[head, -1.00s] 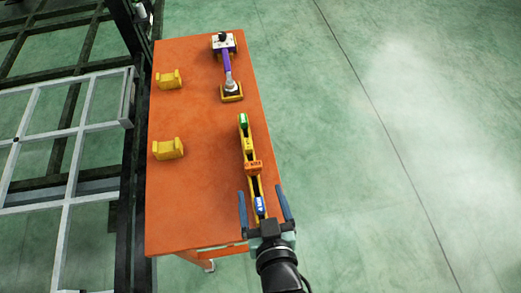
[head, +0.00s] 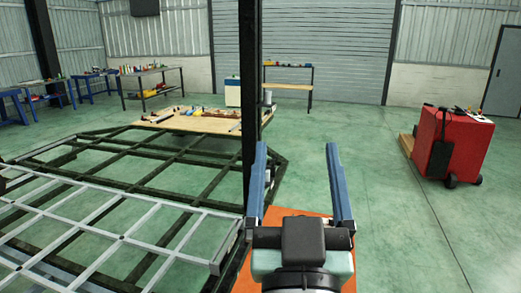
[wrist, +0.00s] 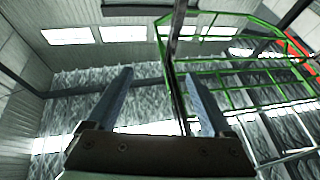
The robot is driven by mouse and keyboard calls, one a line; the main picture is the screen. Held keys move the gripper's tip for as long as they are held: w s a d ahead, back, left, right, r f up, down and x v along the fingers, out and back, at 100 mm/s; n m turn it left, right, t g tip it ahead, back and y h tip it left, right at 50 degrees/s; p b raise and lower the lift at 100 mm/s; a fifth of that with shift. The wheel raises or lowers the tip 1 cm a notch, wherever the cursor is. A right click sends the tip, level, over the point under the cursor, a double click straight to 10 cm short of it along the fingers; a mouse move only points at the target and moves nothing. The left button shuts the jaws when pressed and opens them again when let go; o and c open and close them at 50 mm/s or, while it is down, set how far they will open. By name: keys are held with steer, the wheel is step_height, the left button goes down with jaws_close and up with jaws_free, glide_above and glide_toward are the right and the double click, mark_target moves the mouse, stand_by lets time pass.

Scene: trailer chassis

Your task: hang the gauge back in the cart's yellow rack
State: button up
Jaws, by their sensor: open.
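My gripper (head: 297,150) is raised in front of the head camera, its two blue fingers wide apart with nothing between them. In the wrist view my gripper (wrist: 160,75) is also open and empty, pointing toward the ceiling and walls. The orange cart top (head: 288,213) shows only in part, below and behind the gripper. The gauge and the cart's yellow rack are not visible in either present view; the gripper and the frame's lower edge cut off most of the cart.
A dark post (head: 250,90) rises just left of the gripper. The trailer chassis frame (head: 150,185) and a pale lattice (head: 110,235) fill the left. A red cabinet (head: 465,145) stands at the right. Open green floor (head: 390,220) lies between. Work tables stand at the back.

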steer(key=s+a+r+t, duration=0.2)
steer(key=s+r, duration=0.1)
steer(key=r, duration=0.5)
steer(key=s+a+r+t+y, duration=0.1)
steer(key=s+r, duration=0.3)
steer(key=r, duration=0.4)
steer(key=shift+s+a+t+y, duration=0.3)
steer(key=shift+a+t, duration=0.25)
steer(key=shift+t, duration=0.05)
